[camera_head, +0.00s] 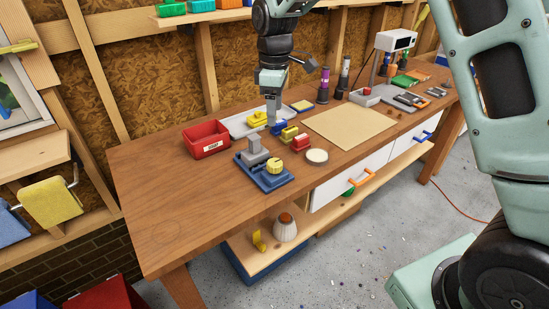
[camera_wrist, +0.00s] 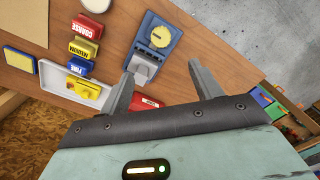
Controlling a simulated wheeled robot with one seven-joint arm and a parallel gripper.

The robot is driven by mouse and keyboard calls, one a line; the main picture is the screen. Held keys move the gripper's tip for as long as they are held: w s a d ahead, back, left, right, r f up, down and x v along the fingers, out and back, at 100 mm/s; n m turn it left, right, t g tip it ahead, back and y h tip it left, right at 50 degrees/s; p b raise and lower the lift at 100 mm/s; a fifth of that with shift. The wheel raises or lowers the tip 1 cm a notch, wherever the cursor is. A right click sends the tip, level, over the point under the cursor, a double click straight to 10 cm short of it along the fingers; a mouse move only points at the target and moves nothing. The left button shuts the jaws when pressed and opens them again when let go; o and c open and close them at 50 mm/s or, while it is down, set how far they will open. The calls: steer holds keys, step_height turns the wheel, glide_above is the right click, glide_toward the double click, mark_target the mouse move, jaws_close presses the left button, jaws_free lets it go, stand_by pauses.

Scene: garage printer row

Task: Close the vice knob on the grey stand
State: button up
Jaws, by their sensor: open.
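A blue base plate (camera_head: 262,181) lies on the wooden bench and carries a grey stepped stand (camera_head: 253,152) and a round yellow knob (camera_head: 274,166). In the wrist view the yellow knob (camera_wrist: 160,37) sits beyond the grey stand (camera_wrist: 144,68) on the blue plate (camera_wrist: 165,20). My gripper (camera_head: 273,123) points down above the bench, a little behind the stand. Its fingers (camera_wrist: 161,69) are spread wide and empty in the wrist view, with the grey stand showing between them. They appear apart from the knob. The vice's jaw gap cannot be made out.
A red bin (camera_head: 206,139) stands left of the stand. A white tray (camera_head: 236,126) lies behind it. Red, yellow and blue labelled blocks (camera_wrist: 84,48) and a pale disc (camera_head: 317,156) are nearby. A tan mat (camera_head: 350,126) lies right. The bench's left part is clear.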

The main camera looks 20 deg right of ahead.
mark_target(275, 162)
step_height(275, 162, down, 17)
steer(key=p, duration=0.4)
steer(key=shift+r, duration=0.2)
steer(key=shift+s, duration=0.1)
steer(key=c, duration=1)
